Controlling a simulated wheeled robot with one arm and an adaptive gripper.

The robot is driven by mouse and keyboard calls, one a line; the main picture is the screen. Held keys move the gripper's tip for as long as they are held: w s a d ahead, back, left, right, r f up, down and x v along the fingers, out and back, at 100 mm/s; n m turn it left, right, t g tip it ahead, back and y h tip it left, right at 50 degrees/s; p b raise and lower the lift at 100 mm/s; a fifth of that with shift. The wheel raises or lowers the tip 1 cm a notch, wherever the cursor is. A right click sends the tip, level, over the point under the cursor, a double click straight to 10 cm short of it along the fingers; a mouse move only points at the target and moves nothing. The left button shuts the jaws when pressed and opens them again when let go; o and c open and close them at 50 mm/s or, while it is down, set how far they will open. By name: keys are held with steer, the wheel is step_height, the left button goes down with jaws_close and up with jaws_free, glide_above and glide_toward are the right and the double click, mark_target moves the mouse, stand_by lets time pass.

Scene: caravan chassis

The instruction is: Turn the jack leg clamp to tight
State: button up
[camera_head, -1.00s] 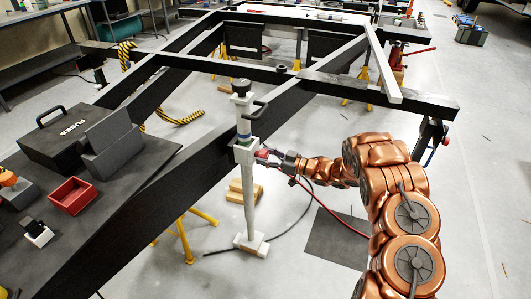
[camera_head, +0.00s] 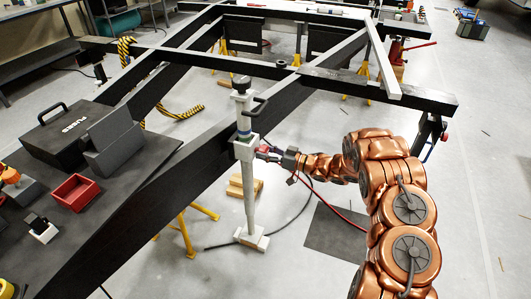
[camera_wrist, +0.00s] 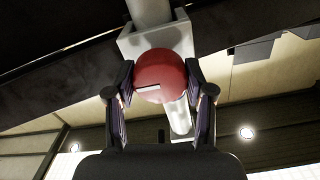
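The jack leg (camera_head: 249,190) stands upright beside the black chassis beam, with its square foot plate on the floor. A pale collar (camera_head: 246,148) sits around it, and a red round clamp knob (camera_head: 262,151) sticks out on the right. My gripper (camera_head: 272,155) reaches the knob from the right. In the wrist view the red knob (camera_wrist: 160,77), with a short pale line on its face, sits between my fingertips (camera_wrist: 160,68). They appear to touch its two sides. The collar (camera_wrist: 158,40) shows behind it. The knob's shaft is hidden.
The chassis beams (camera_head: 190,150) run left of and behind the jack leg. A bench (camera_head: 115,190) at left holds a black fuse case (camera_head: 68,137) and a red bin (camera_head: 75,192). Yellow stands (camera_head: 187,235), wooden blocks (camera_head: 236,186) and cables lie below.

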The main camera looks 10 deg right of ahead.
steer(key=o, duration=0.4)
steer(key=shift+o, duration=0.2)
steer(key=shift+d, duration=0.1)
steer(key=v, duration=1.2)
